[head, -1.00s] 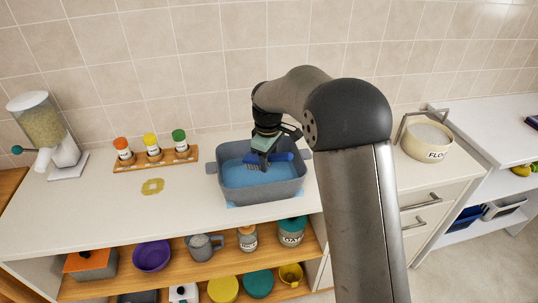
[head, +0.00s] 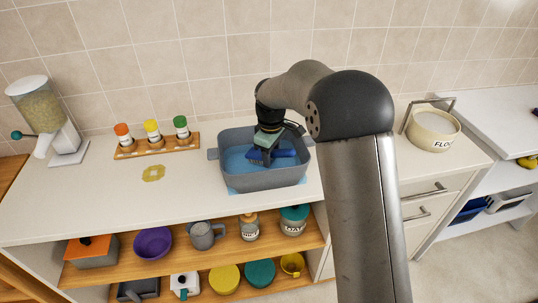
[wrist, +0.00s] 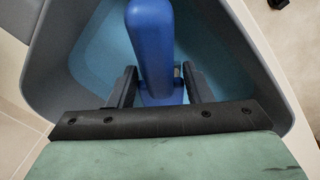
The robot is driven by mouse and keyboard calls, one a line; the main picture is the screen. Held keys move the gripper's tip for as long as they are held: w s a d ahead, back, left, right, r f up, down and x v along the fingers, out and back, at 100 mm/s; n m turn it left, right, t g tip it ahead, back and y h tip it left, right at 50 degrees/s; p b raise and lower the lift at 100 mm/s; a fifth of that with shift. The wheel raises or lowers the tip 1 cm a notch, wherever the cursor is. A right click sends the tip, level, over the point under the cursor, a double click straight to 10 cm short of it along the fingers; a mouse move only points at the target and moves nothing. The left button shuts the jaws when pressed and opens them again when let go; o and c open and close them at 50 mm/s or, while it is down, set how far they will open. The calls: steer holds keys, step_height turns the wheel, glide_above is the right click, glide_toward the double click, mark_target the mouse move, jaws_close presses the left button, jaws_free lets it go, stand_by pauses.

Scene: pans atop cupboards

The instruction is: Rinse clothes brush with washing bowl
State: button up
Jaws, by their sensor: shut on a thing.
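The washing bowl (head: 262,180) is a grey tub with side handles, standing on the white counter with blue water (head: 237,163) inside. It also surrounds the view from the wrist (wrist: 46,62). My gripper (head: 270,152) reaches down inside the bowl. It is shut on the blue handle of the clothes brush (wrist: 150,40), which runs up between the two fingers in the wrist view. In the head view the brush (head: 287,153) lies low in the bowl, at or in the water. Its bristle end is mostly hidden behind my gripper and the bowl wall.
A grain dispenser (head: 45,115) stands at far left. A flour container (head: 433,132) stands to the right. The counter's front left is clear.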

steer(key=shift+a, duration=0.15)
steer(key=shift+a, duration=0.45)
steer(key=shift+d, duration=1.2)
steer(key=shift+a, duration=1.25)
steer(key=shift+d, duration=1.25)
steer(key=shift+r+p, duration=3.8)
steer(key=shift+r, duration=1.7)
